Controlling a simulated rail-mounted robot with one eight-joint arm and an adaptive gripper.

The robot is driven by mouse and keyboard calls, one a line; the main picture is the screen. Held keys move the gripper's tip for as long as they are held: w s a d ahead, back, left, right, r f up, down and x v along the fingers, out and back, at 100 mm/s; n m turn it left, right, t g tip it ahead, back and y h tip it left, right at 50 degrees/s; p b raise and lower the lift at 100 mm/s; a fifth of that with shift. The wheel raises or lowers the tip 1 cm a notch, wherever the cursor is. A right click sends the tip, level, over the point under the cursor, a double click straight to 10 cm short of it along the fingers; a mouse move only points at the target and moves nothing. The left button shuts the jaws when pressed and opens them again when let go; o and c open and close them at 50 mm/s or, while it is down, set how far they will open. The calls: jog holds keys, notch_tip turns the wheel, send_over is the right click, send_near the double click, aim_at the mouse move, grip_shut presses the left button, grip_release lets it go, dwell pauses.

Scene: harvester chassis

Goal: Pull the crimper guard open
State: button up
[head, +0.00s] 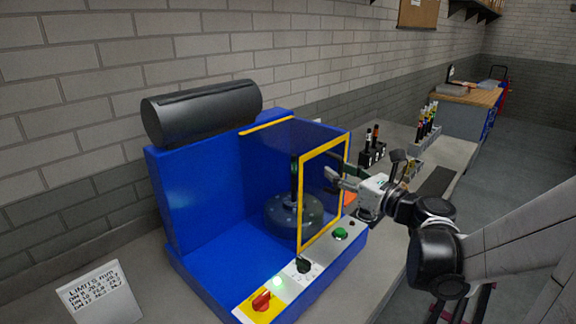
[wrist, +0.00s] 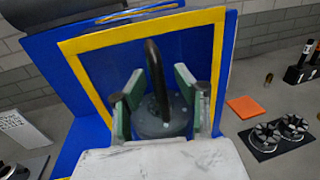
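The crimper (head: 205,215) is a blue machine with a black cylinder on top. Its guard (head: 301,205) is a yellow-framed see-through panel standing at the machine's right side; the frame also fills much of the wrist view (wrist: 150,29). A dark, curved handle (wrist: 155,70) stands out from the guard. My gripper (head: 334,179) is at the guard's outer side. In the wrist view, its green-padded fingers (wrist: 160,92) stand apart, one on each side of the handle, with gaps visible.
The control strip has a red knob (head: 261,301), a lit lamp and a green button (head: 340,233). An orange piece (wrist: 246,107) and round die sets (wrist: 268,134) lie right of the guard. A limits card (head: 101,292) stands at the left. Black holders (head: 373,154) stand behind my gripper.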

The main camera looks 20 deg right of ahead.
grip_shut()
